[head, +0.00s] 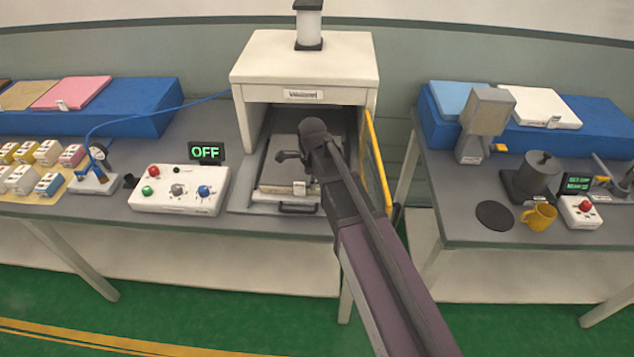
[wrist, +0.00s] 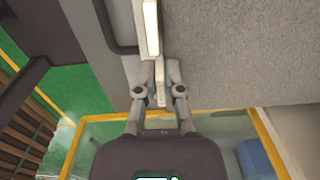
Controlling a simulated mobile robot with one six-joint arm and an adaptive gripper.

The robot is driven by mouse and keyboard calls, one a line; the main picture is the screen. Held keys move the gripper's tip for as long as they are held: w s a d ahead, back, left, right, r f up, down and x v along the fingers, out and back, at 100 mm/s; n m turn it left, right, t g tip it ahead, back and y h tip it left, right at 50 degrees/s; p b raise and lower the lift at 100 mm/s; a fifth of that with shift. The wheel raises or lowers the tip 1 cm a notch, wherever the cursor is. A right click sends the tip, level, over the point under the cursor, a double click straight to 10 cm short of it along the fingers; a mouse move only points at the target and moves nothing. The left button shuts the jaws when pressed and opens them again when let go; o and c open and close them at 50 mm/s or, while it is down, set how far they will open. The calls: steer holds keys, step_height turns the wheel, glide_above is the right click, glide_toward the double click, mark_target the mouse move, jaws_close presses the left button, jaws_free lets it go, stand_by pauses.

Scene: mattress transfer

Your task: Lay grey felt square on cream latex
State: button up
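A grey square (head: 285,173), which looks like the felt, lies on the tray inside the open white chamber, with a pale tag (head: 299,187) at its front edge. In the wrist view, the grey felt (wrist: 235,50) fills the upper right, and the pale tag (wrist: 150,28) is just beyond my fingertips. My gripper (head: 288,157) is at the felt, reaching in from the right. In the wrist view, my gripper's fingers (wrist: 158,75) are close together with a thin pale strip between them; contact is unclear. The cream square (head: 540,106) lies on the right blue platform.
The chamber's yellow-framed door (head: 377,160) stands open beside my arm. The tray handle (head: 297,208) is in front. A control box (head: 180,190) and OFF display (head: 206,152) stand left. A light blue square (head: 456,97), grey stand (head: 486,115) and yellow mug (head: 540,216) are on the right.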

steer(key=o, duration=0.4)
steer(key=shift+r, duration=0.25)
step_height(320, 180, up, 12)
steer(key=p, duration=1.2)
steer(key=shift+s+f, duration=0.1)
stand_by(0.9)
steer(key=shift+s, duration=0.1)
